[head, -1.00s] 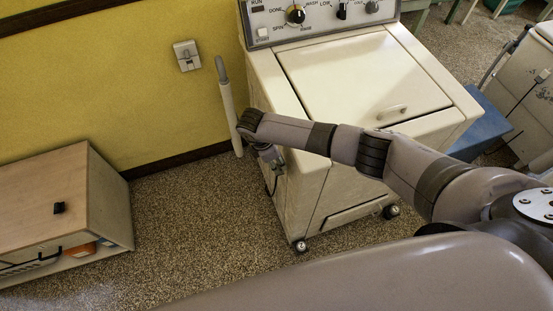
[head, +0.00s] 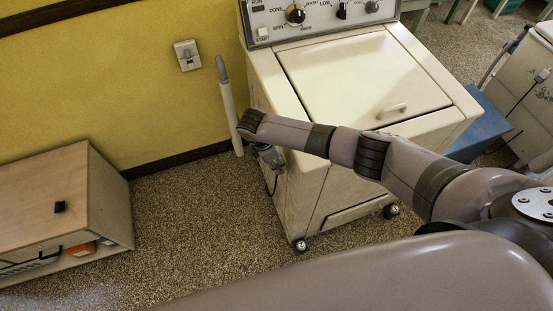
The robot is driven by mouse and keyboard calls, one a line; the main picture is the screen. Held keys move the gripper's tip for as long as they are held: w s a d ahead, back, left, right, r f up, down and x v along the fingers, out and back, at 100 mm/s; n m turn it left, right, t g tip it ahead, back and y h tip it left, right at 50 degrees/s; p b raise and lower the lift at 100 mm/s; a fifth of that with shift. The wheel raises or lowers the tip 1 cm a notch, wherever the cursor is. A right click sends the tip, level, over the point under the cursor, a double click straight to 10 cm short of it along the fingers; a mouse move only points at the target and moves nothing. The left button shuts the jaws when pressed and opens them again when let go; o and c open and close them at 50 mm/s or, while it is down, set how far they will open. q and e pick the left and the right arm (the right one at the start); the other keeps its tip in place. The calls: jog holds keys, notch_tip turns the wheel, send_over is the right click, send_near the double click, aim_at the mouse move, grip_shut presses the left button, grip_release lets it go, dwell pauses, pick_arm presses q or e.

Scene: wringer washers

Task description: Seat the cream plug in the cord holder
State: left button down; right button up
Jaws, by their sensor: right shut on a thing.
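My right arm reaches in from the right, across the front of the cream washer (head: 362,75). My right gripper (head: 272,160) points down beside the washer's left side, near its front corner. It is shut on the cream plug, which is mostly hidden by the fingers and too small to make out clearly. A dark cord (head: 275,187) hangs just below the gripper, close to the washer's side. The cord holder cannot be made out; the gripper and wrist cover that part of the side. My left gripper is not in view.
A pale upright hose (head: 229,105) stands left of the gripper, by the yellow wall. A wall outlet (head: 187,55) is above. A low wooden cabinet (head: 60,205) stands at left. The speckled floor between is clear. A blue box (head: 478,128) is right of the washer.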

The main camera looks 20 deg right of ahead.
jog(key=shift+s+f, duration=0.2)
jog(key=shift+f, duration=0.05)
jog(key=o, duration=1.1)
jog(key=shift+w+d, duration=0.1)
jog(key=shift+w, duration=0.05)
jog(key=shift+o, duration=0.5)
jog(key=shift+r, duration=0.1)
jog(key=shift+o, duration=0.5)
jog(key=o, duration=0.4)
